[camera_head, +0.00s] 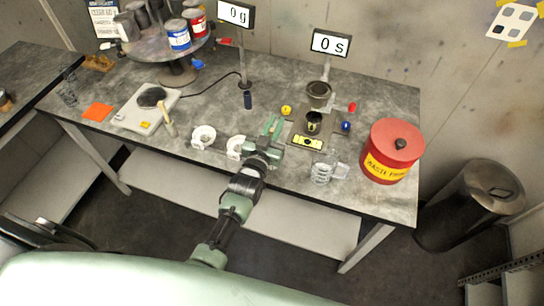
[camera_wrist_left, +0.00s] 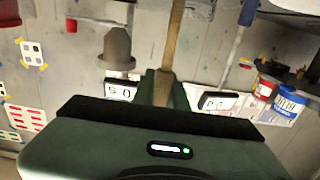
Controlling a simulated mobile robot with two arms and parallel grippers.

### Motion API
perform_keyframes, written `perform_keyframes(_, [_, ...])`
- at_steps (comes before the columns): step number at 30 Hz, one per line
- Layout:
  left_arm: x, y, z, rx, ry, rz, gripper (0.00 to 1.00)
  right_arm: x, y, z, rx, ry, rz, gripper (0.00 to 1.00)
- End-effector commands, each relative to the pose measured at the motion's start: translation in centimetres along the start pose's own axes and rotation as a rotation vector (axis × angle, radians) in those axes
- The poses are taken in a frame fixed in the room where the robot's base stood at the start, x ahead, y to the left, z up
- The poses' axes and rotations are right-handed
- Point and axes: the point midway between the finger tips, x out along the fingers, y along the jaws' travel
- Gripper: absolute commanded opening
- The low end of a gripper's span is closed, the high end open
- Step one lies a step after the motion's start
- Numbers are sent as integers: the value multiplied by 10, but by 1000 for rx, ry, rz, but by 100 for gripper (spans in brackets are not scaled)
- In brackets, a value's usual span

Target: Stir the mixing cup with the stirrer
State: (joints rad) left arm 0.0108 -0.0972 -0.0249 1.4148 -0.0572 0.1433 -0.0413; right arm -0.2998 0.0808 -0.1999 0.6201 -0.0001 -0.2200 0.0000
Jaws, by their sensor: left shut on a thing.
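My left gripper (camera_head: 273,128) is over the front middle of the grey bench, just right of a white round holder. In the left wrist view, the jaws (camera_wrist_left: 165,88) are shut on a thin wooden stick, the stirrer (camera_wrist_left: 174,40). In the head view the stirrer cannot be made out at the gripper. A small dark cup (camera_head: 313,122) stands right of the gripper, below a grey funnel-shaped cup (camera_head: 319,91). I cannot tell for sure which vessel is the mixing cup. My right gripper is not in view.
Two white round holders (camera_head: 203,136) sit near the bench's front edge. Clear cups (camera_head: 321,173) and a red waste bin (camera_head: 391,150) are at the right. A scale (camera_head: 143,117) and a can turntable (camera_head: 165,48) are at the left. Small yellow, red and blue items surround the dark cup.

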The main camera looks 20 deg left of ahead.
Motion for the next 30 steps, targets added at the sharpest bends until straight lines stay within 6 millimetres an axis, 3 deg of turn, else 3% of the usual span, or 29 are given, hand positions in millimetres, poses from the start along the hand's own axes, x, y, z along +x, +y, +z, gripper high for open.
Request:
perform_keyframes(8, [0, 0, -4, -1, 1, 0, 0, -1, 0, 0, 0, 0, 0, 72])
perform_keyframes(30, [0, 0, -63, -1, 2, 0, 0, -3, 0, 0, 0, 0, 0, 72])
